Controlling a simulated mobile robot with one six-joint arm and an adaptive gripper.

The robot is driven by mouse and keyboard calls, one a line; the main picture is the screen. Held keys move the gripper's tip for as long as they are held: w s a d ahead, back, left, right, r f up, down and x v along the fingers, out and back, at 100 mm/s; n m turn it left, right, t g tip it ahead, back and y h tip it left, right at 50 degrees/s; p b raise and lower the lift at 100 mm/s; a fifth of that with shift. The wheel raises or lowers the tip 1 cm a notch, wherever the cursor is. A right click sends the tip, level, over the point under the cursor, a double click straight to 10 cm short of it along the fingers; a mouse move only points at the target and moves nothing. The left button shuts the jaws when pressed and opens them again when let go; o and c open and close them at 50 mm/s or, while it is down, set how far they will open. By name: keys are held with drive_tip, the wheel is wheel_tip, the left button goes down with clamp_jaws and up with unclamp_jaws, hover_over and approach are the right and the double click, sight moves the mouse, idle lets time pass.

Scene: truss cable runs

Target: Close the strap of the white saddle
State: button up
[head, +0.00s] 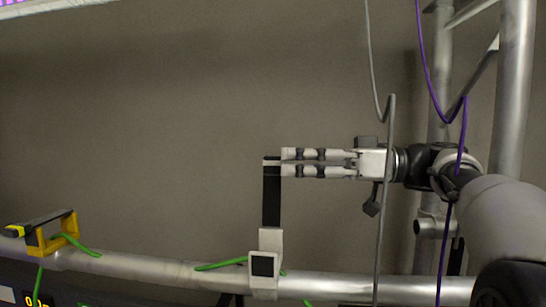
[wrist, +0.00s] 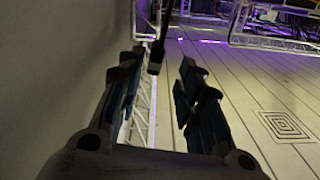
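The white saddle (head: 266,241) sits on the horizontal truss tube in the head view, low and left of my arm. Its black strap (head: 271,195) stands straight up from it, open. A green cable (head: 221,264) runs at the saddle and shows on both sides of it. My gripper (head: 284,162) points left, its two fingers one above the other and apart. The fingertips are at the strap's upper end, just to its right in the picture; contact cannot be told. In the wrist view, a dark piece (wrist: 155,58), perhaps the strap end, shows between the open fingers (wrist: 158,62).
A yellow saddle (head: 66,235) with a dark strap across its top stands on the tube (head: 150,268) at left. A grey cable (head: 389,150) and a purple cable (head: 464,110) hang near my arm. Upright truss tubes (head: 514,80) stand at right. The space left of my gripper is clear.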

sight(273, 175)
drive_tip(key=a, duration=0.1)
drive_tip(key=w+a, duration=0.1)
drive_tip(key=a, duration=0.2)
drive_tip(key=shift+w+f+p, duration=0.1)
drive_tip(key=shift+w+p, duration=0.2)
drive_tip(key=shift+s+a, duration=0.15)
drive_tip(key=shift+a, duration=0.15)
drive_tip(key=shift+c, duration=0.2)
drive_tip(key=shift+w, duration=0.2)
drive_tip(key=shift+c, duration=0.7)
drive_tip(key=shift+s, duration=0.1)
clamp_jaws()
